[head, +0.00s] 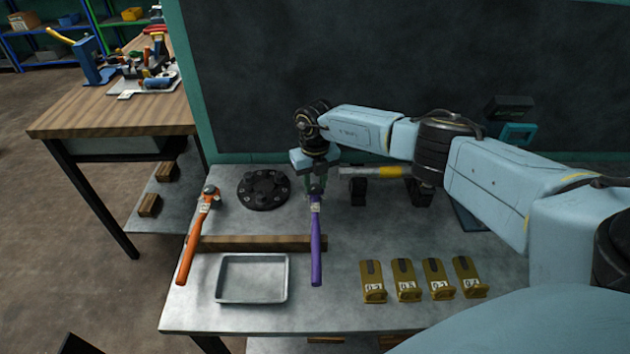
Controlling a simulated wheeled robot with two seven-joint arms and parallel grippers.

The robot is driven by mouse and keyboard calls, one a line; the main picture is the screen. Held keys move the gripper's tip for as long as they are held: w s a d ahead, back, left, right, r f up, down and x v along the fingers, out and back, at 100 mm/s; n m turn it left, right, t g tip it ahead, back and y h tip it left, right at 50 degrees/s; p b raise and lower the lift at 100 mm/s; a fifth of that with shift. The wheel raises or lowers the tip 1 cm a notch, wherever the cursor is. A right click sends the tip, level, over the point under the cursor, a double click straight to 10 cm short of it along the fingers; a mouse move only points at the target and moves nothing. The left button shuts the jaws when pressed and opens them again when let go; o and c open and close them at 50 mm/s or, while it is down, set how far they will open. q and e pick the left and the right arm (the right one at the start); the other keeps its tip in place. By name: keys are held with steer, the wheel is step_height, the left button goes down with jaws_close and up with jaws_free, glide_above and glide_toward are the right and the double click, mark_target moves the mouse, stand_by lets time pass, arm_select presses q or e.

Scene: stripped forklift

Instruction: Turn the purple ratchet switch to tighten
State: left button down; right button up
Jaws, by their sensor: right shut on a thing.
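The purple ratchet (316,245) lies with its handle pointing to the front of the metal bench and its head at the back. Its handle crosses a wooden strip (255,243). My right gripper (316,187) points down at the ratchet's head and is shut on it. The fingers hide most of the head, so I cannot see the switch or which way it is set. An orange ratchet (196,235) lies to the left, also across the strip. My left gripper is not in view.
A dark round flange (264,189) lies behind the strip. An empty metal tray (252,299) is at the front left, and several yellow labelled holders (405,280) at the front right. A silver and yellow tool (376,172) rests on black stands behind my right arm.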

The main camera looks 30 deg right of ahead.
mark_target(315, 188)
steer(key=o, duration=1)
step_height(315, 188, up, 13)
steer(key=shift+r+p, duration=0.2)
steer(key=shift+p, duration=0.2)
